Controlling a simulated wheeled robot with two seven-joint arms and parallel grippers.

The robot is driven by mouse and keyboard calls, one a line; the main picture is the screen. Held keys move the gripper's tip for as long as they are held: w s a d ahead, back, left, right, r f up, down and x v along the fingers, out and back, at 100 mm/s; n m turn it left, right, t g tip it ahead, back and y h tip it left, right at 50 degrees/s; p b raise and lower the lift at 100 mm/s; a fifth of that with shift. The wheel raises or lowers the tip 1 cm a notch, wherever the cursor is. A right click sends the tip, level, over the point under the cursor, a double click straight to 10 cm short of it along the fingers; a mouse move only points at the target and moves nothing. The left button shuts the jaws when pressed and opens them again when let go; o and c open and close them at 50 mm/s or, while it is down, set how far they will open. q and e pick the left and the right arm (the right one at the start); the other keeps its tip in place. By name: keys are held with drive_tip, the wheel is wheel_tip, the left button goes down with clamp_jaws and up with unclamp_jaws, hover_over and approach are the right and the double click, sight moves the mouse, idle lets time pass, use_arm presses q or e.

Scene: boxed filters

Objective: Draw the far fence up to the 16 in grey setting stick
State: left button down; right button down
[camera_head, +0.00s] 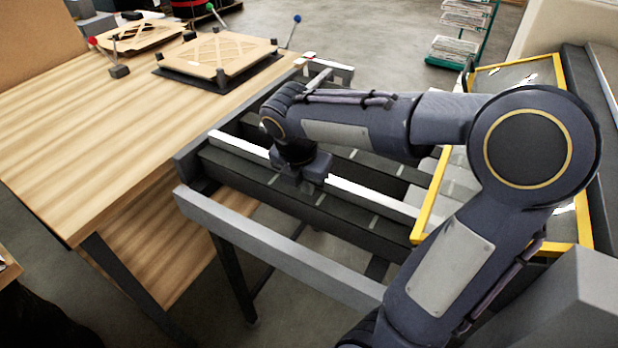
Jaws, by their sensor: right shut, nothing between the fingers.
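A white bar (370,196) runs lengthwise over the dark conveyor bed, showing on both sides of my right gripper (303,172); it looks like a fence. My right gripper points down over the bed at this bar. Its fingers are shut and empty, with their tips mostly hidden by the gripper body. Whether they touch the bar I cannot tell. A short light grey piece (335,71) shows at the far side of the conveyor; my arm hides much of that side. I cannot make out a grey setting stick with certainty. My left gripper is not in view.
A grey rail (270,245) edges the conveyor's near side. A wooden table (110,125) at left holds framed filter panels (220,55). A yellow-edged frame (427,205) stands at right, partly behind my arm. A green rack (462,35) stands at the back.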

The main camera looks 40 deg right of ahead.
drive_tip(key=shift+w+d, duration=0.2)
drive_tip(key=shift+d, duration=0.25)
drive_tip(key=w+d+p, duration=0.2)
drive_tip(key=w+d, duration=0.1)
drive_tip(key=d, duration=0.4)
drive_tip(key=shift+d+p, duration=0.3)
drive_tip(key=shift+p, duration=0.05)
drive_tip(key=shift+a, duration=0.1)
